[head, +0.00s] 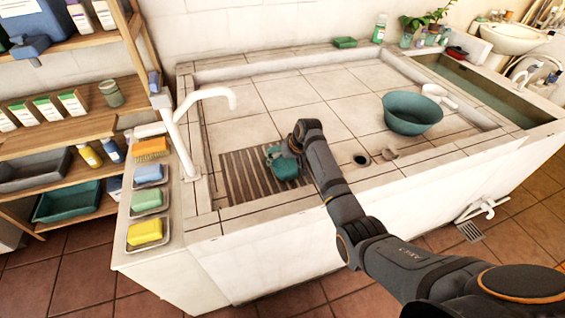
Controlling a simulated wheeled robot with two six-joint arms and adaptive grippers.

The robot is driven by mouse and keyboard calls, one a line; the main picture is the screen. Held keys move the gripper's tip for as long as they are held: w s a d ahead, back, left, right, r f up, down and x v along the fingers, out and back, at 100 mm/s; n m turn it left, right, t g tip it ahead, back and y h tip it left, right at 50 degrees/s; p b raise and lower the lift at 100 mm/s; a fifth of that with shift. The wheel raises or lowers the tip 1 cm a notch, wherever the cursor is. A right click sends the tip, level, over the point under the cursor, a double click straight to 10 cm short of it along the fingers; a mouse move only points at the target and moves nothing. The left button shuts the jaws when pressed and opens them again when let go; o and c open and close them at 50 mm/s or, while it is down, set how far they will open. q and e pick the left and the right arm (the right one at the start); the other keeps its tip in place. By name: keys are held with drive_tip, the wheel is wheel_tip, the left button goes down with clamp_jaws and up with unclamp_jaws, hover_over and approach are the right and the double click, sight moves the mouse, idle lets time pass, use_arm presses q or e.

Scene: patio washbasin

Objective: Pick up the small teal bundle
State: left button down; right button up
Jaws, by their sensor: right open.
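The small teal bundle (284,168) lies on the slatted brown grate in the tiled basin, near the basin's front left. My right gripper (288,151) is at the upper right edge of the bundle, with its jaws open. Its fingers are small and partly hidden by the wrist, so I cannot tell whether they touch the bundle or are around it. My left gripper is not in view.
A teal bowl (412,114) sits in the basin's right part, with a drain hole (361,159) nearer me. A white faucet (176,125) rises at the left rim, beside sponges on trays (146,233). Tiles behind the bundle are clear.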

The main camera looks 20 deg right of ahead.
drive_tip(key=shift+c, duration=0.7)
drive_tip(key=c, duration=1.1)
drive_tip(key=shift+o, duration=0.2)
drive_tip(key=shift+r, duration=0.55)
drive_tip(key=v, duration=0.8)
drive_tip(key=shift+s+d+r, duration=0.1)
drive_tip(key=shift+s+d, duration=0.15)
drive_tip(key=shift+s, duration=0.15)
drive_tip(key=s+d+r, duration=0.4)
drive_tip(key=s, duration=0.5)
drive_tip(key=shift+r, duration=0.3)
